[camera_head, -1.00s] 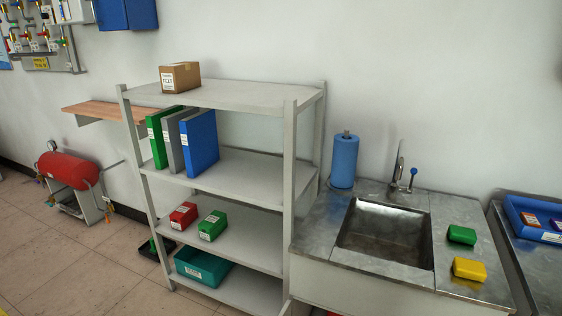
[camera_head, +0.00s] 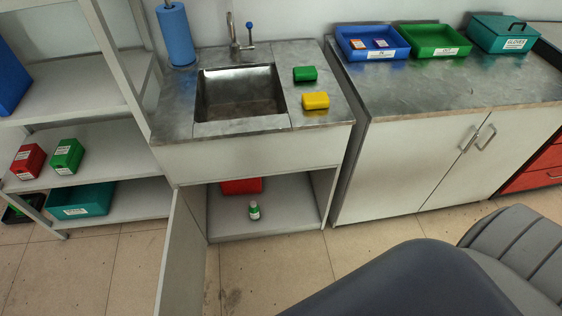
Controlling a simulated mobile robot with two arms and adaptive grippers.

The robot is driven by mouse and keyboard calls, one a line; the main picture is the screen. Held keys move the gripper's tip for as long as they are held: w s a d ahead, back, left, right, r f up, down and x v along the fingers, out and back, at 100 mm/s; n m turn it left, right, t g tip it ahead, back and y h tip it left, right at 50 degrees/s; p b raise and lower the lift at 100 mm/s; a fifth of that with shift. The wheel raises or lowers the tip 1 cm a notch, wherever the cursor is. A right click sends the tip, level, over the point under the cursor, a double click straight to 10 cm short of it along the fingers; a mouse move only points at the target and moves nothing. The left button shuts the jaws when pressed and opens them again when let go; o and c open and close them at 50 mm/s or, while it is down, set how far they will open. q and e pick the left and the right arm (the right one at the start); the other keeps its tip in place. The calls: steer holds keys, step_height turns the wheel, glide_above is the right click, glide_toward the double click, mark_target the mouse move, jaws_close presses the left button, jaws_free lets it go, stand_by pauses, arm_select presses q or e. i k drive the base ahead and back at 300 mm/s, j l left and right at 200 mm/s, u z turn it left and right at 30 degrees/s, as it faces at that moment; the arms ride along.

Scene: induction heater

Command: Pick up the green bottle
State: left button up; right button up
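A small bottle (camera_head: 254,211) with green on it and a pale label stands upright on the floor of the open cabinet (camera_head: 290,206) under the sink. It is near the cabinet's front, in front and to the right of a red object (camera_head: 241,186) that is partly hidden under the sink front. Neither of my grippers is in view.
The cabinet door (camera_head: 181,254) stands open at the left. A dark rounded shape (camera_head: 400,284) and a grey ribbed shape (camera_head: 518,255) fill the bottom right. A closed counter (camera_head: 400,170) is right of the sink, shelves (camera_head: 105,155) left. Floor before the cabinet is partly clear.

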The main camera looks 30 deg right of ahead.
mark_target(255, 214)
steer(key=z, duration=0.55)
steer(key=i+l+u, duration=0.2)
steer(key=i+l, duration=0.25)
steer(key=i+l+u, duration=0.25)
steer(key=i+l, duration=0.2)
steer(key=l, duration=0.15)
